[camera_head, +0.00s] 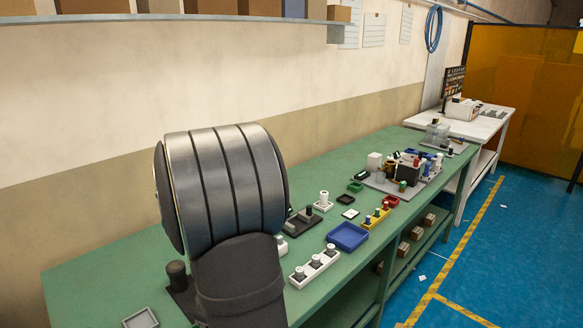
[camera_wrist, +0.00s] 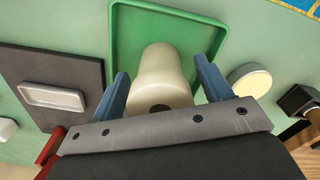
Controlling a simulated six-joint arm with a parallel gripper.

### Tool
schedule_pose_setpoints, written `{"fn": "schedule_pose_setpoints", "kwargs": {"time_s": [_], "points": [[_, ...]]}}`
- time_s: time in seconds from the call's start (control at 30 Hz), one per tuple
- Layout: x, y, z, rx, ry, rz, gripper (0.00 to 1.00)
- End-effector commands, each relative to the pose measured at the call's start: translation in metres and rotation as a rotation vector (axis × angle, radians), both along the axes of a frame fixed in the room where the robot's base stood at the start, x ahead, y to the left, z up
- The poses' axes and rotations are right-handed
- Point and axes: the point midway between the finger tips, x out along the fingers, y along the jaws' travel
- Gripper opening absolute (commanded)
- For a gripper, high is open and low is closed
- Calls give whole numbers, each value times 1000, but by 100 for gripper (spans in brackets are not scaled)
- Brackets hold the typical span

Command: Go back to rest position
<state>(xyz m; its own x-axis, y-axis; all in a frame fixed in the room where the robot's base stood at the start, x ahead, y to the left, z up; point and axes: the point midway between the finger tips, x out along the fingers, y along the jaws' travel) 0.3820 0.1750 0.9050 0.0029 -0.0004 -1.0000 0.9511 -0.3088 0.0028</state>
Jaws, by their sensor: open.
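My gripper (camera_wrist: 161,67) shows in the wrist view as two blue fingers on a grey bar, spread apart. A cream rounded cylinder (camera_wrist: 163,75) with a dark spot on its near end lies between the fingers in the picture, over a green tray (camera_wrist: 180,16). I cannot tell whether the fingers touch it. In the head view my large ribbed grey arm link fills the left foreground, and my gripper is not seen there.
The green workbench (camera_head: 100,282) holds a blue tray (camera_head: 347,236), a white holder (camera_head: 314,267) with pegs, a yellow block (camera_head: 376,218) and a cluttered grey board (camera_head: 376,181). A shelf (camera_head: 200,17) hangs above. In the wrist view, a dark panel (camera_wrist: 62,72) is left and a pale disc (camera_wrist: 249,80) right.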

Motion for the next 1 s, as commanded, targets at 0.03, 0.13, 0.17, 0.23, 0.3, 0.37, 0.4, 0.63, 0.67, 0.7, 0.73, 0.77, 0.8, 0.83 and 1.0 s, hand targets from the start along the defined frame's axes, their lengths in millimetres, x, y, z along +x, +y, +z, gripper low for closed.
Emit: {"fn": "schedule_pose_setpoints", "kwargs": {"time_s": [0.03,0.13,0.17,0.23,0.3,0.37,0.4,0.63,0.67,0.7,0.73,0.77,0.8,0.83,1.0], "points": [[-1,0,-8,-2,4,0,71],[1,0,-5,2,-4,0,71],[1,0,-1,2,-4,0,71],[0,0,3,1,-3,0,71],[0,0,6,1,-1,0,71],[0,0,8,0,0,0,71],[0,0,8,0,0,0,71],[0,0,9,0,0,0,71],[0,0,8,0,0,0,71],[0,0,8,0,0,0,71],[0,0,7,-1,1,0,71],[0,0,6,-1,1,0,71],[0,0,4,-1,1,0,71],[0,0,2,-1,1,0,71],[1,0,-2,2,-4,0,71]]}}
